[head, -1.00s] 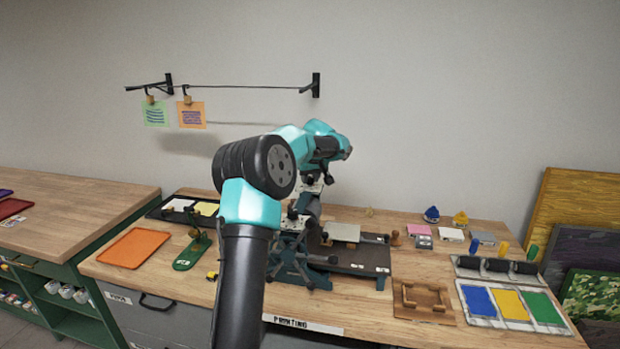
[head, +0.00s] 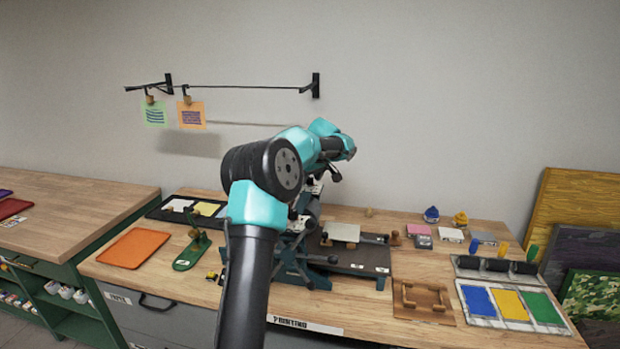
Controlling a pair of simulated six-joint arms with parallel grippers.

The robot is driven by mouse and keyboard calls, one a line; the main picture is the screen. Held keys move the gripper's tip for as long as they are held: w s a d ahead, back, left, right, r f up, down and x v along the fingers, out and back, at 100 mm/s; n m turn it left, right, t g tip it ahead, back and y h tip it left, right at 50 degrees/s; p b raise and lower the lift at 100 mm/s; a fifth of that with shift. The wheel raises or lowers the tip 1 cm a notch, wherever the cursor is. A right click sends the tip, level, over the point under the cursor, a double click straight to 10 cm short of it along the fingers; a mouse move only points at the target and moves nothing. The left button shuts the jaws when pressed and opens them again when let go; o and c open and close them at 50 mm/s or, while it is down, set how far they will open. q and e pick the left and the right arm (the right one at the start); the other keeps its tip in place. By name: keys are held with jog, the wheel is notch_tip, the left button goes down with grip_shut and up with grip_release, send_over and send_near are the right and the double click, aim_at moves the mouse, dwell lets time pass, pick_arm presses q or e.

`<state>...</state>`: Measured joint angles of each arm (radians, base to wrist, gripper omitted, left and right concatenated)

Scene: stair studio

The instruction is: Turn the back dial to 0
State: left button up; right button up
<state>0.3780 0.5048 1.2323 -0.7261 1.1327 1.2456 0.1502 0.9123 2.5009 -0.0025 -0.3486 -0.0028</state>
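A dark press-like machine (head: 352,256) with a flat black bed stands on the middle of the wooden bench. My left arm reaches over it from below, and its teal and black links cover much of the machine's left side. My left gripper (head: 308,203) points down behind the arm, near the back of the machine. Its fingers are too small and covered to tell open from shut. The back dial cannot be made out; it may be hidden behind my arm. My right gripper is not in view.
An orange tray (head: 134,248) and a green tool (head: 191,250) lie to the left. A wooden frame (head: 422,300) and a palette of blue, yellow and green (head: 510,305) lie to the right. Two cards hang from a wall rail (head: 230,87).

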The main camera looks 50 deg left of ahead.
pick_arm(q)
jog(key=shift+r, duration=0.1)
jog(key=v, duration=1.7)
jog(key=shift+w+r, duration=0.1)
